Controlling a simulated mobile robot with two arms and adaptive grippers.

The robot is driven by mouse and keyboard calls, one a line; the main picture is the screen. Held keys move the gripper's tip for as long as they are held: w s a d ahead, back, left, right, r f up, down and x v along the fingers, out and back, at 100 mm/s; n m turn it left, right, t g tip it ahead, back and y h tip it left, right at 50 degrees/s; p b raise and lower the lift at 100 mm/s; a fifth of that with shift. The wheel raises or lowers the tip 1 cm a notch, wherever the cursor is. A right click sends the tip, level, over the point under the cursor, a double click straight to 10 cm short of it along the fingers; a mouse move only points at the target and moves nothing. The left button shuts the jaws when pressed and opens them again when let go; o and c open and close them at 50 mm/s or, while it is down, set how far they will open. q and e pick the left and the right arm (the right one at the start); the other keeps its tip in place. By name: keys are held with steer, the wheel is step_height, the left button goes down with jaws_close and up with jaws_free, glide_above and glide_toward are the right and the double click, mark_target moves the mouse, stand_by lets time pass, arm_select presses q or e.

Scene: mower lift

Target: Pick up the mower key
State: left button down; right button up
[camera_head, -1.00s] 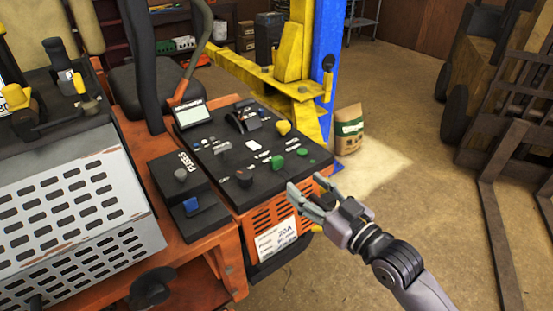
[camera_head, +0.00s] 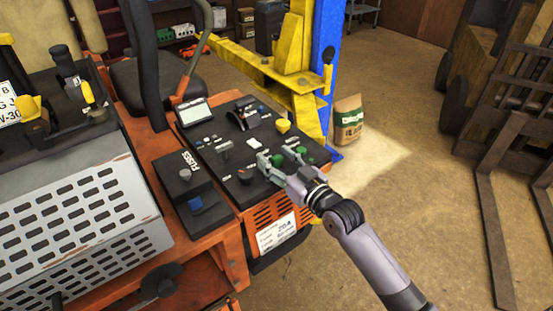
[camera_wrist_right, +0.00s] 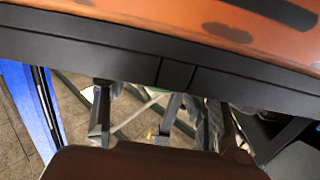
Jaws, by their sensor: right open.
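I cannot make out the mower key for sure in either view. The mower's dark control panel (camera_head: 215,150) carries a small screen, levers and several knobs. My right gripper (camera_head: 267,167) is open over the panel's front right part, close to the green knobs (camera_head: 300,149) and right of a dark knob (camera_head: 245,176). It appears empty, and I cannot tell whether it touches the panel. What lies behind its fingers is hidden. In the right wrist view, an orange surface (camera_wrist_right: 240,30) and a dark strip fill the top. My left gripper is not in view.
The dark fuse box (camera_head: 185,180) stands left of the panel. A yellow lift arm (camera_head: 270,75) and blue post (camera_head: 325,60) rise behind it. A paper sack (camera_head: 348,122) is on the floor by the post. Forklift forks (camera_head: 490,215) stand at the right, with open floor between.

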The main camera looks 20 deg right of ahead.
steer(key=shift+s, duration=0.1)
steer(key=shift+c, duration=0.2)
steer(key=shift+c, duration=0.7)
steer(key=c, duration=0.9)
steer(key=shift+o, duration=0.2)
steer(key=shift+r, duration=0.1)
